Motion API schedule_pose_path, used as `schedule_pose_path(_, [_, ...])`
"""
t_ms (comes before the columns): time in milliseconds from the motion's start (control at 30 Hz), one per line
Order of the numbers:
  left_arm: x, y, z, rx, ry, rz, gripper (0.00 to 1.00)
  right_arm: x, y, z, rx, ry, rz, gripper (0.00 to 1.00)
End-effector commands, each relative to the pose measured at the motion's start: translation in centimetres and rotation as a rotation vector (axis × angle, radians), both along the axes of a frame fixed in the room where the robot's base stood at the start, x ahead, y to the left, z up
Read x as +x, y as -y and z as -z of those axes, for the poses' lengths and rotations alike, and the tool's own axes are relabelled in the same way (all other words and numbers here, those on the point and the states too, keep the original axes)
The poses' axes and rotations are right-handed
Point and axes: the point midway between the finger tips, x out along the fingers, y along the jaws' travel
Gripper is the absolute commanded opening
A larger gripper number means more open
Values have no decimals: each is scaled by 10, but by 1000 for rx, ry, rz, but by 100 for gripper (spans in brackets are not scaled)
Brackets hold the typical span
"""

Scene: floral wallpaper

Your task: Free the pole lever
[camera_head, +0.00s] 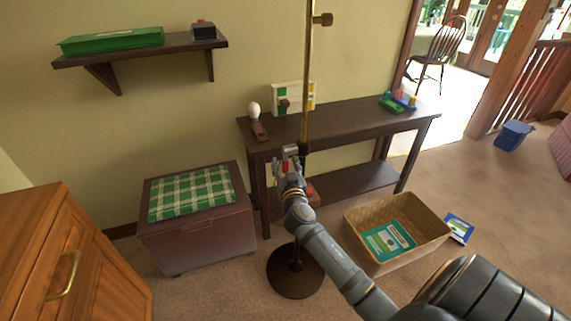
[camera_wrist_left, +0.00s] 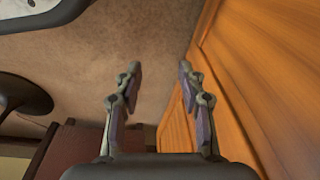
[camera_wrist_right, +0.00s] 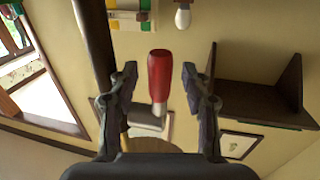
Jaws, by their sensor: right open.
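A tall brass pole (camera_head: 307,60) rises from a dark round base (camera_head: 294,274), with a small brass knob (camera_head: 323,19) near its top. In the right wrist view, a red lever handle (camera_wrist_right: 159,78) on a pale metal stem lies between the spread fingers of my right gripper (camera_wrist_right: 159,90), with gaps on both sides. In the head view my right gripper (camera_head: 290,156) is at the pole, with some red showing at its fingers. The lever's mount is largely hidden there. My left gripper (camera_wrist_left: 155,85) is open and empty above the floor, and is outside the head view.
A dark console table (camera_head: 360,125) stands behind the pole. A chest with a green checked cushion (camera_head: 192,193) is to the left, near a wooden cabinet (camera_head: 50,255). A woven basket (camera_head: 430,248) stands on the floor to the right. A wall shelf (camera_head: 140,50) hangs upper left.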

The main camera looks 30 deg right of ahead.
Motion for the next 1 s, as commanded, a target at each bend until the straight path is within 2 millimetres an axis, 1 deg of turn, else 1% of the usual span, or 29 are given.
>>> schedule_pose_path(200, [0, 0, 0, 0, 1, 0, 40, 1, 0, 0, 0, 0, 0, 48])
schedule_pose_path(233, [0, 0, 0, 0, 1, 0, 40, 1, 0, 0, 0, 0, 0, 47])
schedule_pose_path(500, [0, 0, 0, 0, 1, 0, 40, 0, 0, 0, 0, -1, -1, 10])
schedule_pose_path(567, [0, 0, 0, 0, 1, 0, 40, 0, 0, 0, 0, -1, -1, 2])
schedule_pose_path(600, [0, 0, 0, 0, 1, 0, 40, 0, 0, 0, 0, -1, -1, 0])
schedule_pose_path(1000, [2, 0, -2, 0, 9, 0, 40, 0, 0, 0, 2, -5, -1, 0])
